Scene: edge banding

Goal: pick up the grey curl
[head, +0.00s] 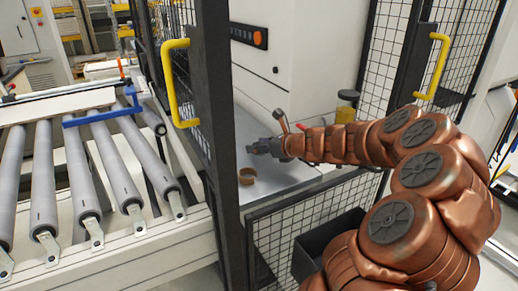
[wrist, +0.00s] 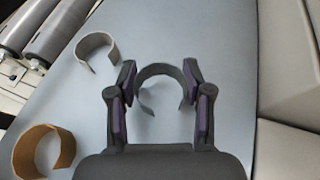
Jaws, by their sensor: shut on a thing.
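My gripper (wrist: 158,90) is shut on a dark grey curl (wrist: 160,71), an open ring of thin strip held between the two fingers. In the head view my gripper (head: 256,147) is over the grey-blue table (head: 290,174), and the curl is too small there to make out clearly. Whether the curl still touches the table I cannot tell.
A pale grey-beige curl (wrist: 97,50) and a brown curl (wrist: 42,150) lie on the table left of my gripper. A dark post and mesh door with a yellow handle (head: 180,83) stand at the left, beside a roller conveyor (head: 90,165).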

